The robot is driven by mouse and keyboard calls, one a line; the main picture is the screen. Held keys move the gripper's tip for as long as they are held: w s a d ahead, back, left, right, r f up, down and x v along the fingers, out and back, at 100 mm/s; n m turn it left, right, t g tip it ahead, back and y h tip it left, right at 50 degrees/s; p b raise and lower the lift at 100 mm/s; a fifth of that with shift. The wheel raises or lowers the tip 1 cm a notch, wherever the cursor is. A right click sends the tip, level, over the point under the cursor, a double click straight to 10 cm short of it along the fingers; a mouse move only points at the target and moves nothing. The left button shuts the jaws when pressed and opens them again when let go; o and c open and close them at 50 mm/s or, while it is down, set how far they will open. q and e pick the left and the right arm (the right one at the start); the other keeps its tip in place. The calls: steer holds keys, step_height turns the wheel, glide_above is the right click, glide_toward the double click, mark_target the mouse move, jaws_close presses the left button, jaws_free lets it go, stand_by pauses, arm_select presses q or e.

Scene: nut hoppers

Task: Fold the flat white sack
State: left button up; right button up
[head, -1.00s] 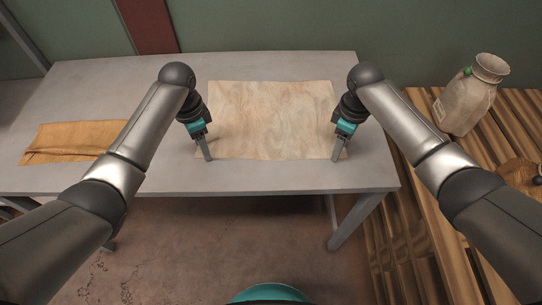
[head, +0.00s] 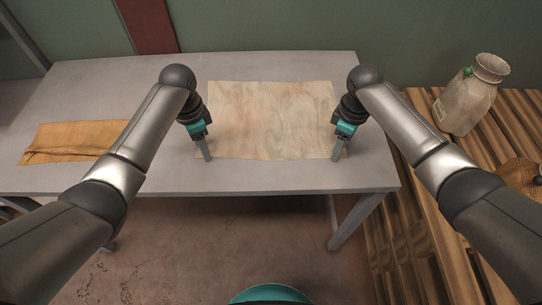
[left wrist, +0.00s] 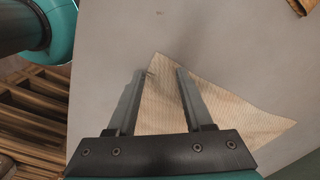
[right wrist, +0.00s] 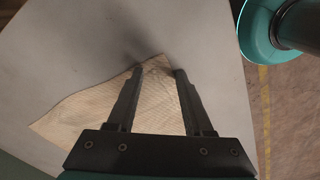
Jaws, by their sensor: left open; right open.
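The flat white sack (head: 270,120) looks pale tan and lies spread out on the grey table. My left gripper (head: 208,157) is open at its near left corner. In the left wrist view that corner of the sack (left wrist: 215,105) lies between and beyond the open fingers (left wrist: 162,72). My right gripper (head: 338,157) is open at the near right corner. In the right wrist view the sack's corner (right wrist: 110,105) lies between the open fingers (right wrist: 157,70). I cannot tell whether the fingertips touch the cloth.
A folded orange-brown sack (head: 72,141) lies on the table (head: 240,178) at the left. A full pale sack (head: 468,98) with a green mark stands on slatted wood (head: 412,240) at the right. A brown object (head: 520,172) lies partly in view at the right edge.

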arm_select(q)
steer(key=shift+s+f, duration=0.1)
jaws_close()
arm_select(e)
steer(key=shift+s+f, duration=0.1)
jaws_close()
stand_by(0.6)
